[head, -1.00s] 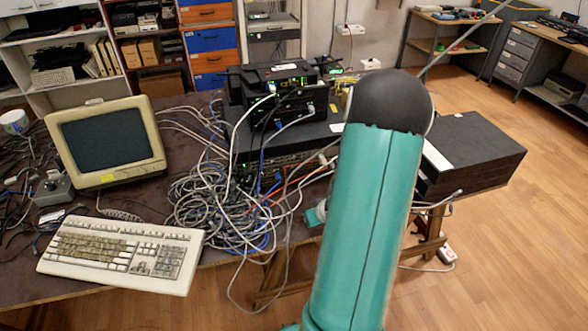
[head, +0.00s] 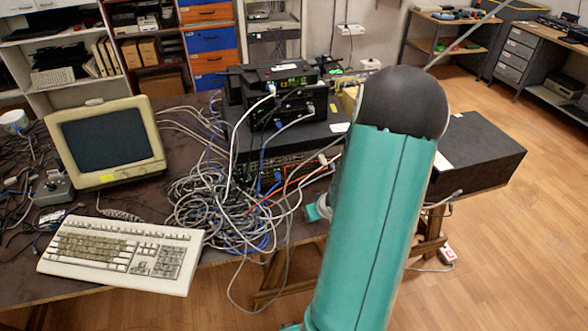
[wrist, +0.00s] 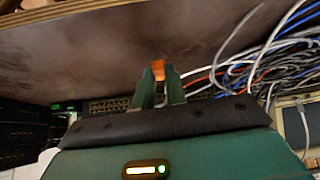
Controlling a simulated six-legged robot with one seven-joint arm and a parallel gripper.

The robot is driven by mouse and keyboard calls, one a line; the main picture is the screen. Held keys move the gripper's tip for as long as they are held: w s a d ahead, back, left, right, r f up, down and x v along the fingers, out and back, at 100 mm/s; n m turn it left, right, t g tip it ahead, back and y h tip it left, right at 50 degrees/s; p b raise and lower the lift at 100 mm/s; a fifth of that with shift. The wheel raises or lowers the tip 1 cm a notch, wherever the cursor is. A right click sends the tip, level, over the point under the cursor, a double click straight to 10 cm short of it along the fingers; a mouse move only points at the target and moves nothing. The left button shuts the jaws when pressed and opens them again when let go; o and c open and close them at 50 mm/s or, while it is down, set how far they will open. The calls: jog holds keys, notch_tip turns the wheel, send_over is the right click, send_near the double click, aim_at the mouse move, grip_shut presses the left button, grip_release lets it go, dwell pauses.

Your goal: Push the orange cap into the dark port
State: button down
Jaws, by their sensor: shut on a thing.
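The orange cap (wrist: 158,70) shows in the wrist view between the fingertips of my gripper (wrist: 160,76). The two green fingers are shut on it, and it sticks out a little past them. In the wrist view, a dark panel with a row of ports (wrist: 108,105) lies left of the fingers. I cannot tell which opening is the dark port.
A tangle of cables (head: 215,205) hangs over the table edge beside the stacked network boxes (head: 285,100). A keyboard (head: 120,252) and a monitor (head: 105,140) stand at the left. A black box (head: 480,150) is right of my arm. The floor (head: 520,260) at right is clear.

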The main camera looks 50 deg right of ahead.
jog(key=shift+r, duration=1.35)
jog(key=shift+w, duration=0.15)
jog(key=shift+m+g+h, duration=0.3)
jog(key=shift+m+h, duration=0.2)
jog(key=shift+m, duration=0.3)
jog(key=w+d, duration=0.1)
jog(key=w, duration=0.2)
jog(key=w+d, duration=0.2)
jog(key=w, duration=0.1)
jog(key=w+d, duration=0.1)
jog(key=w, duration=0.2)
jog(key=shift+d+r, duration=0.15)
jog(key=shift+d, duration=0.1)
jog(key=shift+w+d, duration=0.4)
jog(key=shift+w, duration=0.25)
jog(key=shift+w+d, duration=0.35)
jog(key=shift+w, duration=0.3)
jog(key=shift+w+d, duration=0.4)
jog(key=shift+w, duration=0.25)
jog(key=c, duration=2.1)
grip_release()
grip_shut()
jog(key=shift+w+d, duration=0.5)
jog(key=shift+w, duration=0.25)
